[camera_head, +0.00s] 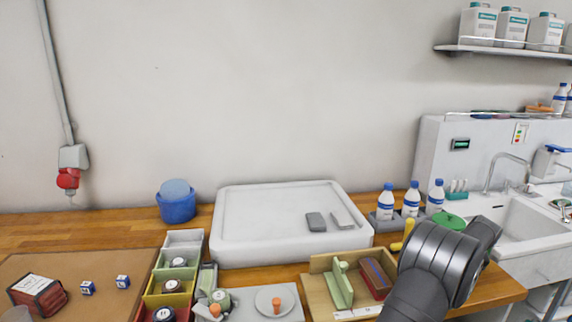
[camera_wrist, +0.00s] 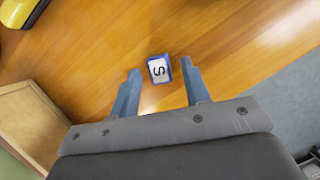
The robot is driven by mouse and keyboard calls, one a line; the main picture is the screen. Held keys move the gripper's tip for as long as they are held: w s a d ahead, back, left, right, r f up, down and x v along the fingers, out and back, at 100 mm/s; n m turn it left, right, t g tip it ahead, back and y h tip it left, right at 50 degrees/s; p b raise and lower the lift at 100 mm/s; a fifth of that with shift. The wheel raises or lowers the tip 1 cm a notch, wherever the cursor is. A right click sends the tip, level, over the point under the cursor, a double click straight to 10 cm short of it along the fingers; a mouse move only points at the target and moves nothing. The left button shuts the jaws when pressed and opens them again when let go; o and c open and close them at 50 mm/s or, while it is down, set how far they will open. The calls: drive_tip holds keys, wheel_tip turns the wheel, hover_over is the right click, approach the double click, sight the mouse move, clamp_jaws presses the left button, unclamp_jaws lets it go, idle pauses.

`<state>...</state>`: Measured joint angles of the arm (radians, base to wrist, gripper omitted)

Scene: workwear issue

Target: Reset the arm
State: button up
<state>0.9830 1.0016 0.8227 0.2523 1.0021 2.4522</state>
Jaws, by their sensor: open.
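My gripper (camera_wrist: 159,72) is open in the wrist view, its two blue-grey fingers spread apart. A small white block with blue edges and a letter S (camera_wrist: 158,69) shows between the fingertips, with wooden worktop around it. There is a visible gap on each side of the block; its exact height relative to the fingertips is hard to tell. In the head view, my dark arm stands at the lower right, over the worktop's right part, and hides the gripper's fingers and the block.
A wooden tray (camera_head: 318,264) with green and red pieces is left of my arm. Blue-capped bottles (camera_head: 386,205), a green lid (camera_head: 449,221) and the sink (camera_head: 520,232) are behind and right. A large white tray (camera_head: 230,252) fills the middle. The worktop edge shows in the wrist view.

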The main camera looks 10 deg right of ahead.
drive_tip(key=shift+x, duration=1.15)
drive_tip(key=v, duration=0.5)
drive_tip(key=shift+w+d+r, duration=0.3)
drive_tip(key=shift+w+d, duration=0.05)
drive_tip(key=shift+d, duration=0.1)
drive_tip(key=s+d+r, duration=0.1)
drive_tip(key=s+r, duration=0.5)
drive_tip(key=s, duration=0.4)
drive_tip(key=w+a+n+y, duration=0.3)
drive_tip(key=w+a+n, duration=0.4)
drive_tip(key=w+a, duration=1.5)
drive_tip(key=w+a+n, duration=0.2)
drive_tip(key=a, duration=0.9)
drive_tip(key=w+a+n+y, duration=0.1)
drive_tip(key=w+a+n, duration=0.1)
drive_tip(key=a, duration=0.9)
drive_tip(key=w+a+n+g+y, duration=0.1)
drive_tip(key=w+a, duration=0.3)
drive_tip(key=a, duration=0.7)
drive_tip(key=shift+w+a+r+n, duration=0.15)
drive_tip(key=shift+w+r+n, duration=0.1)
drive_tip(key=shift+n, duration=0.65)
